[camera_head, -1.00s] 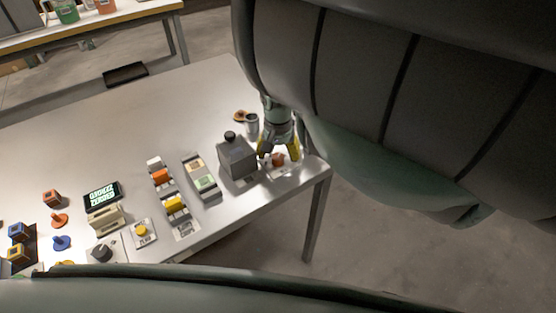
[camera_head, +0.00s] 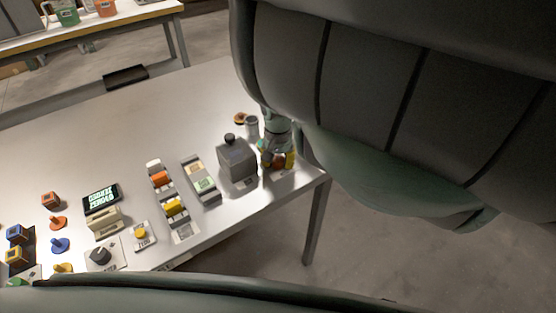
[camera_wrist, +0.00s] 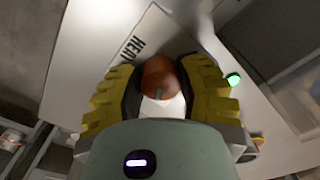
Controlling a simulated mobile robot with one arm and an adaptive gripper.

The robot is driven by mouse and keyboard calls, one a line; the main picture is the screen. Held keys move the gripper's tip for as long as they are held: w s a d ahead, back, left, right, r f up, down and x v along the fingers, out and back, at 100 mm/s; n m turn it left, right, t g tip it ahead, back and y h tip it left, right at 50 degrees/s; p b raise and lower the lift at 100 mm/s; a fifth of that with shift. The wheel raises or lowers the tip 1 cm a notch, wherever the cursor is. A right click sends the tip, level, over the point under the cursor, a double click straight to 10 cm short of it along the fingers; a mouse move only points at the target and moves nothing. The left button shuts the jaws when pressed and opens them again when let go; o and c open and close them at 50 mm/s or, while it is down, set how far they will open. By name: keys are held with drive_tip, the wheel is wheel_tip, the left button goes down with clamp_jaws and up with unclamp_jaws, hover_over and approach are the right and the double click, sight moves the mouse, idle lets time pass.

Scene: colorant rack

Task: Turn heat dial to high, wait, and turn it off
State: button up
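The heat dial (camera_wrist: 160,76) is a round orange-brown knob with a pale pointer mark on its side nearest my gripper in the wrist view. It sits on a white plate with a label (camera_wrist: 140,45) whose visible letters begin "HEA". My gripper (camera_head: 278,162) is at the table's right end, over the dial. In the wrist view its yellow fingers with dark pads (camera_wrist: 160,88) stand on both sides of the dial and appear to press against it. A small green light (camera_wrist: 233,79) glows to the right of the fingers. In the head view my gripper mostly hides the dial.
A grey box with a black knob (camera_head: 237,158) stands just left of my gripper. A small metal cup (camera_head: 251,127) is behind. Racks with coloured blocks (camera_head: 172,207), a lit display (camera_head: 101,198) and another dial (camera_head: 101,256) lie further left. The table's right edge is close.

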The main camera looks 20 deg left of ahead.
clamp_jaws()
drive_tip(key=shift+n, duration=0.3)
drive_tip(key=n+b, duration=0.1)
drive_tip(key=n, duration=0.4)
drive_tip(key=shift+n, duration=0.3)
drive_tip(key=n, duration=0.5)
drive_tip(key=shift+b, duration=0.35)
drive_tip(key=shift+n, duration=0.4)
drive_tip(key=o, duration=0.6)
unclamp_jaws()
drive_tip(key=shift+o, duration=0.2)
